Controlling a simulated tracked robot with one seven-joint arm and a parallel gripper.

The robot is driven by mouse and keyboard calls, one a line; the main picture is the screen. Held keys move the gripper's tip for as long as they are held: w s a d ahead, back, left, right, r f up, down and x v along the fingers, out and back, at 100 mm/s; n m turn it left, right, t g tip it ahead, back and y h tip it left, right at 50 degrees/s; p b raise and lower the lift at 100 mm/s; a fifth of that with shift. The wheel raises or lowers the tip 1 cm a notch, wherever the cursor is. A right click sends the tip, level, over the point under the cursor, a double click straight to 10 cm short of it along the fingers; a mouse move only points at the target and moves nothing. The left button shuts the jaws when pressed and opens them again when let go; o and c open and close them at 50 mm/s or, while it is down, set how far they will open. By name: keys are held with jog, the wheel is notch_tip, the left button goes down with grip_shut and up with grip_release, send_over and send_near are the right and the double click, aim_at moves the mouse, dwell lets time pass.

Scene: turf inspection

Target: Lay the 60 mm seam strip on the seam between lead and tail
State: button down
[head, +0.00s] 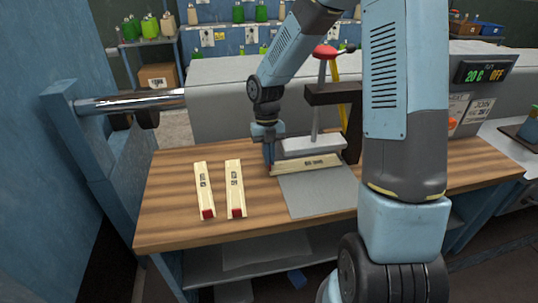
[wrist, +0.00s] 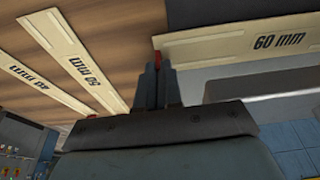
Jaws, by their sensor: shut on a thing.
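The 60 mm seam strip (head: 312,163) is a pale wooden strip with dark lettering. It lies crosswise along the back edge of a flat grey sheet (head: 312,195). My gripper (head: 270,167) is shut on its left, red-tipped end. In the wrist view the fingers (wrist: 158,80) pinch the red end, and the 60 mm label shows on the strip (wrist: 235,46). I cannot tell whether the strip touches the sheet or hovers just above it. The seam between lead and tail cannot be made out; the strip and the pale bar behind it may cover it.
The 50 mm strip (head: 235,185) and the 40 mm strip (head: 203,185) lie side by side on the wooden bench (head: 165,215), left of the sheet. A pale bar (head: 313,145) with a red-knobbed upright stands just behind the held strip. The bench front is clear.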

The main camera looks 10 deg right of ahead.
jog(key=c, duration=1.2)
grip_release()
jog(key=v, duration=1.4)
jog(key=shift+s, duration=0.1)
